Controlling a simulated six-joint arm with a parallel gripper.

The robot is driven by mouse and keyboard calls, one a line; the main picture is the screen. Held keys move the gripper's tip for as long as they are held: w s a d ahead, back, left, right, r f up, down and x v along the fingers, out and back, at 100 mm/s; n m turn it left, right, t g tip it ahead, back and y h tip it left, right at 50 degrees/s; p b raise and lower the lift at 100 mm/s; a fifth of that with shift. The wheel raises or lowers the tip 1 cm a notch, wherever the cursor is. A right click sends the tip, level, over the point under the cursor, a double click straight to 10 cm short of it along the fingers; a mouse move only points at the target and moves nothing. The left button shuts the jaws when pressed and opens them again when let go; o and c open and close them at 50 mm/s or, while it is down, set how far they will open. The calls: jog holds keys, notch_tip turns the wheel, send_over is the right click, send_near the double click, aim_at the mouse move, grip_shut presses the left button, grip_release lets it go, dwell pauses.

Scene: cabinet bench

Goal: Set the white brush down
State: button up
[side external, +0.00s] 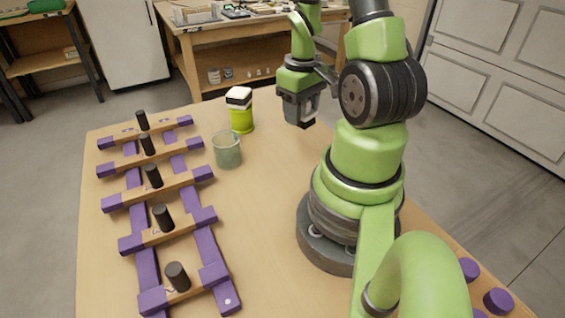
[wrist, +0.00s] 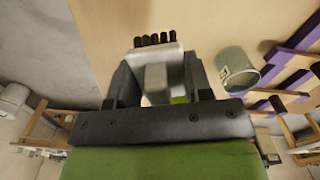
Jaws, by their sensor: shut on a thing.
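My gripper (side external: 300,112) hangs in the air above the bench, left of my arm's base, pointing down. In the wrist view, my gripper (wrist: 155,75) is shut on the white brush (wrist: 166,52). The brush's pale body lies between the fingers, and a row of black bristle tufts sticks out past the fingertips. A sliver of yellow-green shows between the fingers; I cannot tell what it belongs to. In the side view the brush is mostly hidden by the fingers.
A lime container (side external: 241,121) with a black-and-white top stands at the back. A translucent green cup (side external: 227,152) stands nearer; it also shows in the wrist view (wrist: 236,70). A purple and wood rack (side external: 150,257) with black pegs fills the left. The bench's middle (side external: 265,200) is clear.

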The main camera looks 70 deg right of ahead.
aim_at(271, 180)
jog(key=w+a+n, duration=0.4)
jog(key=a+n, duration=0.1)
jog(key=a, duration=0.4)
jog(key=shift+s+f, duration=0.1)
jog(key=shift+f, duration=4.8)
jog(key=shift+f, duration=0.1)
jog(key=o, duration=0.9)
